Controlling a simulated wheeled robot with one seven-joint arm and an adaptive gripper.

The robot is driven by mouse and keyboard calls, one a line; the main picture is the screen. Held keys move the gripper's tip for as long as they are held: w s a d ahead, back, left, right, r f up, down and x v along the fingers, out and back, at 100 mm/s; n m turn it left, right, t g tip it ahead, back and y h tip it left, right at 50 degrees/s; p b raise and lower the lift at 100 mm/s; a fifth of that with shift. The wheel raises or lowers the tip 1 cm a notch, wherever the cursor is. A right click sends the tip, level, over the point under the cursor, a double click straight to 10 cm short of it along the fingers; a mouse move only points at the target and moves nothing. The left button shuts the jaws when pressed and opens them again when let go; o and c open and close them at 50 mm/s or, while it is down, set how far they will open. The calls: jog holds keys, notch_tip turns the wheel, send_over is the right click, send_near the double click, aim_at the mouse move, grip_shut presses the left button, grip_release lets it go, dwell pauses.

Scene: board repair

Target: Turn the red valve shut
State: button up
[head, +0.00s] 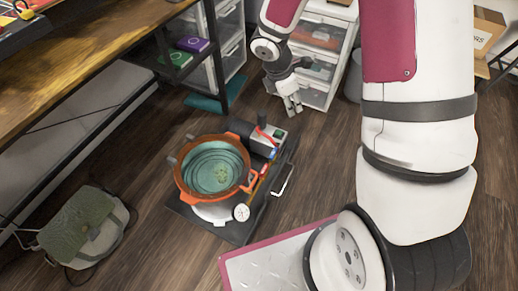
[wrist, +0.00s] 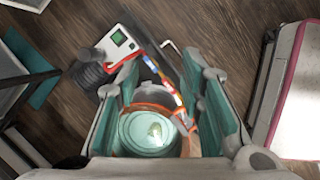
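A vacuum-pot rig stands on the floor in the head view. A yellow pipe (head: 261,179) runs along its right side, with small blue and red parts. A small red part (wrist: 165,83) on that pipe, possibly the red valve, shows in the wrist view between my fingers. I cannot tell which way it is turned. My gripper (head: 292,104) hangs above and behind the rig, pointing down, apart from it. In the wrist view my gripper (wrist: 168,75) is open, with nothing between its teal-padded fingers. The orange-rimmed pot (head: 212,171) holds something greenish.
A black pump with a red-edged box (head: 278,134) and a white gauge (head: 242,212) sit on the rig's dark base. A green bag (head: 85,228) lies at left. A workbench (head: 62,62) and drawers (head: 318,62) stand behind.

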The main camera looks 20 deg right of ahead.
jog(key=a+f+n+y+p, duration=0.2)
jog(key=a+f+n, duration=0.25)
jog(key=f, duration=0.55)
jog(key=n+g+y+p, duration=0.1)
jog(key=n+y+p, duration=0.1)
jog(key=n, duration=0.2)
send_near(263, 171)
notch_tip(263, 171, down, 9)
jog(key=b, duration=0.7)
jog(key=shift+r, duration=0.15)
jog(key=shift+c, duration=0.6)
grip_shut()
